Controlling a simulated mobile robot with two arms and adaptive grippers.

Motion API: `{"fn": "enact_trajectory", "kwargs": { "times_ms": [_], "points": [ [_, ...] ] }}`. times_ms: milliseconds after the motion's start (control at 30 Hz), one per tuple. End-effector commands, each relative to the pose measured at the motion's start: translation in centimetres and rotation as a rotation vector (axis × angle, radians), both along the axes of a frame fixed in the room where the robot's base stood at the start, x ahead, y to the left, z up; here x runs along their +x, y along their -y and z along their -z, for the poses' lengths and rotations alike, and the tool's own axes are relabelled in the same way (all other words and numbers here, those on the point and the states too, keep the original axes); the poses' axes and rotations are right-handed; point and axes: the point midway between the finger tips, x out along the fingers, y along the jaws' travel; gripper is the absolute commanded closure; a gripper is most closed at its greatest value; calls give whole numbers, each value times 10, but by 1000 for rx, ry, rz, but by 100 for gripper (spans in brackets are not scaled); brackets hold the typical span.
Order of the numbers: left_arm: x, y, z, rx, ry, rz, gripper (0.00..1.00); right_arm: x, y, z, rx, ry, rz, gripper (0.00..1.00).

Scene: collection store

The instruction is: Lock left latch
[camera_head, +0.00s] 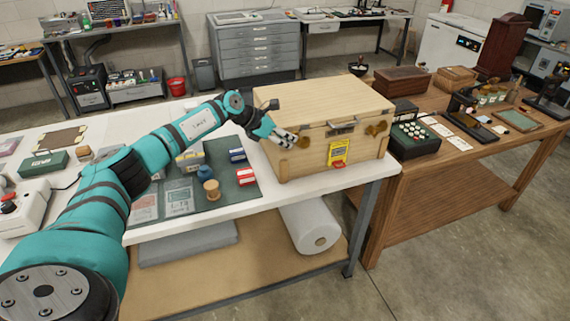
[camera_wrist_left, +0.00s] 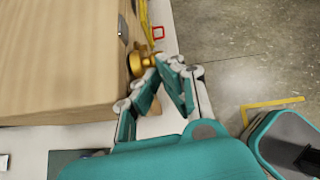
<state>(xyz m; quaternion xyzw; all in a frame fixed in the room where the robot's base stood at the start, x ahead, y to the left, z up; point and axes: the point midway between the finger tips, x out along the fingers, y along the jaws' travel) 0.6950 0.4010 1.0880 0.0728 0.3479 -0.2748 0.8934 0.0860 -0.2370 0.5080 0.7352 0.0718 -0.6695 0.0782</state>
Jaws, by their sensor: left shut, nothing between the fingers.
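A pale wooden case (camera_head: 335,100) with a closed lid stands on the white table. On its front are a left brass latch (camera_head: 304,142), a dark central hasp (camera_head: 342,128) and a right brass latch (camera_head: 376,130). My left gripper (camera_head: 290,139) is shut and empty, in front of the case at its left latch and partly covering it. In the left wrist view the fingertips (camera_wrist_left: 160,66) are right beside the brass latch (camera_wrist_left: 141,62); whether they touch it is unclear. The latch's exact setting is hard to tell. My right gripper is out of view.
A yellow label (camera_head: 339,153) hangs on the case front, with a small red item (camera_head: 338,165) below it. A dark green mat (camera_head: 225,180) with spools and small boxes lies left of the case. A wooden table (camera_head: 470,150) with many objects stands at the right.

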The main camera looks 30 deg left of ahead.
Motion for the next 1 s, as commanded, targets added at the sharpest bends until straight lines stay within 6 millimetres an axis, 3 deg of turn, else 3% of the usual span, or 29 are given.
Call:
{"fn": "enact_trajectory", "kwargs": {
  "times_ms": [200, 1000],
  "points": [
    [0, 1, 1, -1, 0, 1, 100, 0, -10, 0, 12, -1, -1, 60],
    [0, 0, -2, 0, 0, 0, 100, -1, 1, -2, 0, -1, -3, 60]
  ]
}}
